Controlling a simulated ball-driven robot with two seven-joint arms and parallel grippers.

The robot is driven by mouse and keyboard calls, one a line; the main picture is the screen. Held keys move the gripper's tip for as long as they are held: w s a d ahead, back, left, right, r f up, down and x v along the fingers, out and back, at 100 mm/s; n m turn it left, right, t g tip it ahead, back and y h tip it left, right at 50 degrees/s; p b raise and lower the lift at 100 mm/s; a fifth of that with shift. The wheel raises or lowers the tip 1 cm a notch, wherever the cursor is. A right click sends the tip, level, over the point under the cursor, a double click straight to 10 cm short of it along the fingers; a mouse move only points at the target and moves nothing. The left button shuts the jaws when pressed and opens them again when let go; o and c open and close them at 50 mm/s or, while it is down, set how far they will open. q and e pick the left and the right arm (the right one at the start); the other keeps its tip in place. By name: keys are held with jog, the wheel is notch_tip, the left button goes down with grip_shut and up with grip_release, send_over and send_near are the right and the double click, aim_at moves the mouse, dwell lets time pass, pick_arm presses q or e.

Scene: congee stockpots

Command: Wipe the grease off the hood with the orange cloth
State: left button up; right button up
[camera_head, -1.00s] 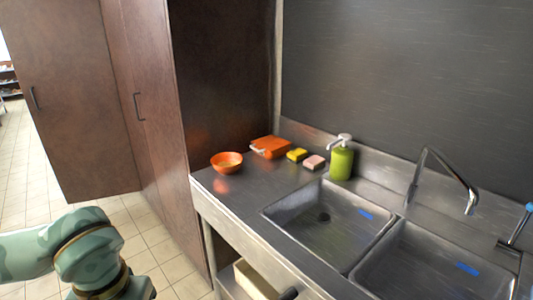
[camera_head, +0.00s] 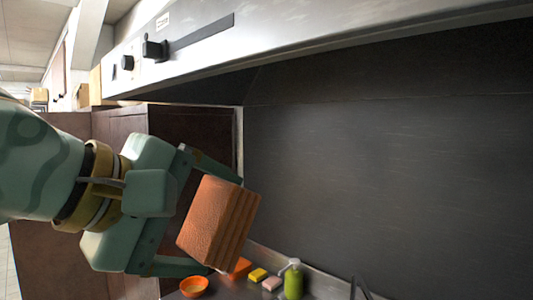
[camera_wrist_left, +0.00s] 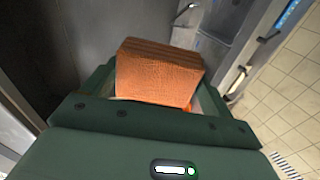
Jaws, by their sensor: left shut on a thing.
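The orange cloth (camera_head: 225,208) is a thick folded block with layered edges, brownish orange in this light. My left gripper (camera_head: 214,230) is shut on it, one finger above and one below, in front of the dark back wall. The cloth also shows between the fingers in the left wrist view (camera_wrist_left: 160,75). The hood (camera_head: 330,28) is a long steel canopy across the top of the head view, with dark knobs on its front. The cloth is below the hood and apart from it. I cannot make out any grease. My right gripper is not in view.
Below, the counter holds an orange bowl (camera_head: 194,287), another orange item (camera_head: 240,267) partly hidden by the cloth, a yellow sponge (camera_head: 258,274), a pink sponge (camera_head: 271,284) and a green soap bottle (camera_head: 293,283). A brown cabinet (camera_head: 200,125) stands behind my gripper.

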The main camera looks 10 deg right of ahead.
pick_arm(q)
jog(key=s+d+r+t+h+p, duration=0.1)
jog(key=s+d+r+h+p, duration=0.3)
jog(key=r, duration=0.9)
jog(key=s+d+r+t+h+p, duration=0.15)
jog(key=s+r+p, duration=0.5)
jog(key=r, duration=0.75)
jog(key=shift+m+y, duration=0.35)
jog(key=shift+m, duration=0.05)
jog(key=x, duration=0.2)
jog(key=p+x, duration=0.1)
jog(key=x, duration=0.2)
jog(key=shift+s+d, duration=0.15)
jog(key=shift+s, duration=0.15)
jog(key=shift+x, duration=0.95)
